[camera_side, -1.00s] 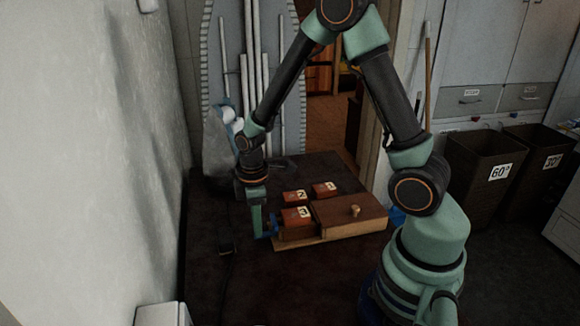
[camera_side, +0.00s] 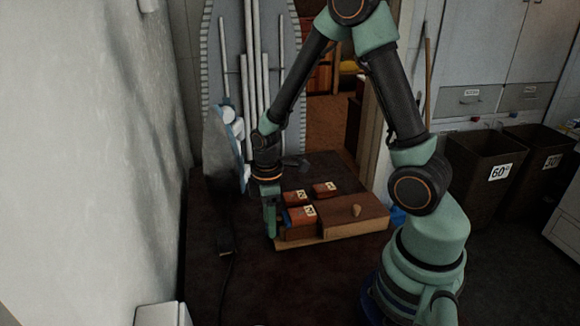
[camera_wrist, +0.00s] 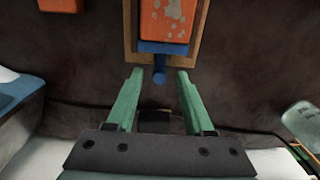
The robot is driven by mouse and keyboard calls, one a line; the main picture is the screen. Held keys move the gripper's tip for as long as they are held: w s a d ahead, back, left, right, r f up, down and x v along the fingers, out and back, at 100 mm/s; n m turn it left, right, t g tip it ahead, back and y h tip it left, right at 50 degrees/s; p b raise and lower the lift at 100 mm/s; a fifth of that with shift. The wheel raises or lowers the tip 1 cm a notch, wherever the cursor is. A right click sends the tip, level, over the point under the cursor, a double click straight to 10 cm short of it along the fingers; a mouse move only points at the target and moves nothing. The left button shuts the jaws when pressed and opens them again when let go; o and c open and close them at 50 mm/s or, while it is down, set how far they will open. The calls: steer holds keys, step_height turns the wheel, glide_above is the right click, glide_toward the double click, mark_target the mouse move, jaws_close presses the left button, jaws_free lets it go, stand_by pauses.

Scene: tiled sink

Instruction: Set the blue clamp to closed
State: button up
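The blue clamp (camera_wrist: 160,48) lies across the near end of a wooden tray in the wrist view. Its round stub (camera_wrist: 159,75) points toward my gripper (camera_wrist: 157,77). My two green fingers are open, one on either side of the stub, with gaps between. In the side view my gripper (camera_side: 270,218) is low at the left end of the tray (camera_side: 305,239). A little blue of the clamp (camera_side: 286,217) shows beside the fingers, and the rest is hidden. I cannot tell the clamp's setting.
Orange numbered blocks (camera_side: 302,216) sit at the tray, beside a wooden box part with a knob (camera_side: 356,211). An orange block (camera_wrist: 167,20) lies just beyond the clamp. A dark cable (camera_side: 228,260) runs left of the tray. The dark tabletop in front is clear.

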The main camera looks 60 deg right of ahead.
step_height(320, 180, up, 12)
stand_by(0.6)
steer(key=shift+r, duration=0.1)
steer(key=s+a+r+m+t, duration=0.2)
steer(key=r+m, duration=0.2)
steer(key=r, duration=0.1)
steer(key=s+a+r+m+t, duration=0.2)
steer(key=s+r+m+t, duration=0.1)
steer(key=r+m, duration=0.2)
steer(key=shift+a+t, duration=0.3)
